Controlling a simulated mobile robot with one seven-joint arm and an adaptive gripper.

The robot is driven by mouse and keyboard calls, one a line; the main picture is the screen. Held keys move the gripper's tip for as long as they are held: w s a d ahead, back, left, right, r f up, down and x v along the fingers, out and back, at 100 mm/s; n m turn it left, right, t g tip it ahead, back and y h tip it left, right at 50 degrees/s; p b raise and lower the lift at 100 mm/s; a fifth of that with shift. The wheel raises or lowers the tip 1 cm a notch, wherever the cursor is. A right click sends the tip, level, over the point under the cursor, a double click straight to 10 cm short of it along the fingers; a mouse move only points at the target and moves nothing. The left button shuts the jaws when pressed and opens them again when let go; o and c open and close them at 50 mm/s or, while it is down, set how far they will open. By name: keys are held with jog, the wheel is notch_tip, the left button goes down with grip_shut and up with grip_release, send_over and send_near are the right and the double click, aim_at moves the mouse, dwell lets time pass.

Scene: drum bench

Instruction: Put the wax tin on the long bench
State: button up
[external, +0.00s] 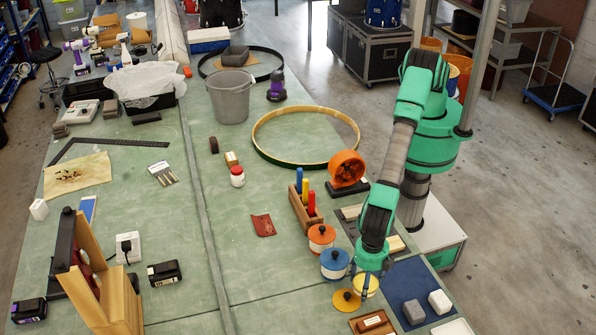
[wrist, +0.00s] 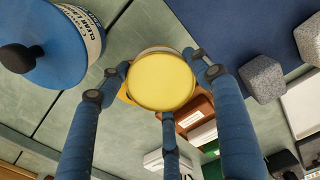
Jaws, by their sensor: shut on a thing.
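A round tin with a flat yellow top (external: 366,284), likely the wax tin, is at the near right of the green bench. My gripper (external: 371,268) reaches down over it. In the wrist view the yellow top (wrist: 162,80) sits between my blue fingers (wrist: 160,78), which are shut on its sides. I cannot read a label on it, and cannot tell whether it touches the surface below. A yellow disc with a dark knob (external: 347,300) lies just left of it. The long green bench (external: 195,260) runs away to the left and back.
A blue-lidded tin (external: 335,264) stands close left, with an orange-lidded tin (external: 321,237) behind it. A blue mat (external: 408,282) with grey and white blocks lies to the right. A wooden block (external: 372,323) is in front. The bench is clear around the red sheet (external: 263,225).

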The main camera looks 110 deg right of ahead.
jog(key=shift+f, duration=1.7)
jog(key=o, duration=1.6)
jog(key=shift+f, duration=0.2)
jog(key=shift+o, duration=0.2)
jog(key=shift+r, duration=0.1)
jog(key=shift+r, duration=0.15)
jog(key=shift+r, duration=5.9)
